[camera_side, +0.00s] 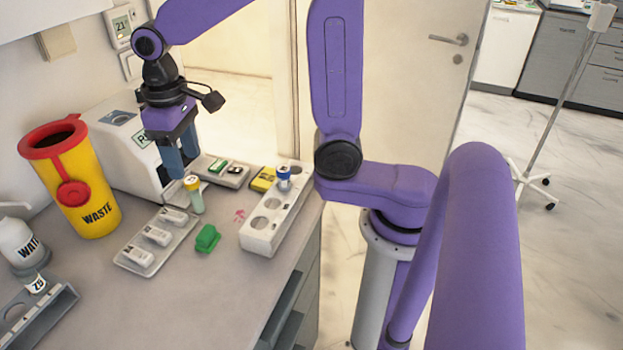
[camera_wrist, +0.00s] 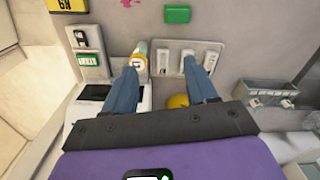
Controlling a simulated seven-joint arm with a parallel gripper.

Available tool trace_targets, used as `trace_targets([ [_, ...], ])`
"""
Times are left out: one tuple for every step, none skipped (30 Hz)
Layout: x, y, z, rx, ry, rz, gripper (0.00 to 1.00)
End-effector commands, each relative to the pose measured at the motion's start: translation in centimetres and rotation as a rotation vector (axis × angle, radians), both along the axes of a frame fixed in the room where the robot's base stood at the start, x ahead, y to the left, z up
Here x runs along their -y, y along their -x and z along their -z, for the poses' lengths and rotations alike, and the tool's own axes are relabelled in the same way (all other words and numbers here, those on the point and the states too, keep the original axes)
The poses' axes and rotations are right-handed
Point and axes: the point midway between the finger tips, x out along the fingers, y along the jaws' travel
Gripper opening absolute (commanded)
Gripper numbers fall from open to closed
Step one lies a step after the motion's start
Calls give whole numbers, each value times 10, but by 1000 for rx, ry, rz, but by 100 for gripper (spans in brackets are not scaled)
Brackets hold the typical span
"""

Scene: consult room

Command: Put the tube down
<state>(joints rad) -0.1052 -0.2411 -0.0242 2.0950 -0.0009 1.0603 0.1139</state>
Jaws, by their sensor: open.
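A tube with a yellow cap and pale green body (camera_side: 196,200) appears upright on the grey counter, between the tray of white items and the white box. In the wrist view the tube (camera_wrist: 141,53) shows close to the tip of the left finger. My gripper (camera_side: 184,170) is open, pointing down, with its blue fingers just above and behind the cap. The wrist view shows my gripper (camera_wrist: 160,66) with its fingers wide apart and nothing held between them.
A white rack (camera_side: 262,238) holds a blue-capped tube (camera_side: 284,175). A green block (camera_side: 207,238), a tray of white items (camera_side: 130,264) and a yellow block (camera_side: 262,179) lie nearby. A yellow waste bin (camera_side: 88,205) stands left.

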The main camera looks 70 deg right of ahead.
Motion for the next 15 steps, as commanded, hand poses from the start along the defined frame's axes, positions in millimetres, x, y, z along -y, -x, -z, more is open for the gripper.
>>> trace_targets([
  [0,6,1,0,-1,-36,57],
  [0,10,2,1,-1,-57,57],
  [0,16,3,1,0,-84,57],
  [-1,20,3,2,-1,-106,57],
  [-1,24,4,2,-1,-127,57],
  [-1,30,5,3,-1,-156,57],
  [-1,34,6,4,-2,-177,57],
  [0,39,6,5,-2,-199,57],
  [1,45,8,5,-3,-227,57],
  [1,50,8,5,-3,-248,57],
  [2,55,9,5,-2,-269,57],
  [3,62,10,6,-3,-297,57],
  [4,67,11,7,-3,-318,57],
  [5,73,12,6,-4,-340,57],
  [6,80,13,7,-5,-368,57],
])
